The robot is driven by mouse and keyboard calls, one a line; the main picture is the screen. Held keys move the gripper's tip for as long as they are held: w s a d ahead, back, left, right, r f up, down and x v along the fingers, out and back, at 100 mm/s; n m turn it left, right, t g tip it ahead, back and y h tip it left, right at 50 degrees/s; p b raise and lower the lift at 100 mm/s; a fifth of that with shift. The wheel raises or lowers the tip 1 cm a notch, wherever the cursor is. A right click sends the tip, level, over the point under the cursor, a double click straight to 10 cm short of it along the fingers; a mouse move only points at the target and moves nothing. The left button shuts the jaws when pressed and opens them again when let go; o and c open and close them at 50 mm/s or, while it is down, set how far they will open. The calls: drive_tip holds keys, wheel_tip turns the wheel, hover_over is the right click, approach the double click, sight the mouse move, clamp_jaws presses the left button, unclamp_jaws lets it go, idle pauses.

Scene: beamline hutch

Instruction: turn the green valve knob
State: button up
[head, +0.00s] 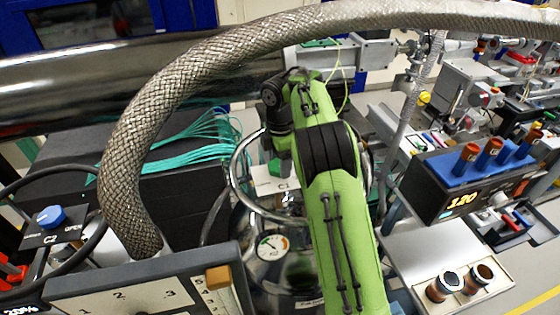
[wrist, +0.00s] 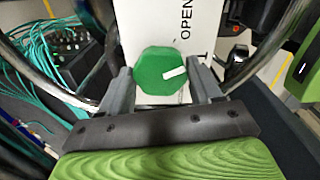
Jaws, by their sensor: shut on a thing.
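The green valve knob (wrist: 162,70) is a faceted disc with a white mark pointing right and slightly up in the wrist view. It sits in front of a white panel (wrist: 182,14) with the word OPEN, which reads sideways. My gripper (wrist: 164,76) has one grey finger on each side of the knob and is shut on it. In the head view, my green arm reaches over to the white C1 plate (head: 265,183), and the arm hides most of my gripper and the knob.
A steel ring rail (head: 236,180) encircles the valve area, close beside my gripper. A thick braided hose (head: 130,150) arches over from the left. A pressure gauge (head: 272,246) stands below. A blue C2 knob (head: 51,217) is at left. Teal cables (wrist: 50,62) run at the left.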

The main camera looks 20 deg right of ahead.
drive_tip(key=n, duration=0.6)
drive_tip(key=shift+n, duration=0.4)
drive_tip(key=shift+a, duration=0.1)
idle(0.3)
drive_tip(key=o, duration=1.1)
drive_tip(key=shift+c, duration=0.2)
wheel_tip(320, 180, up, 16)
drive_tip(key=p, duration=0.4)
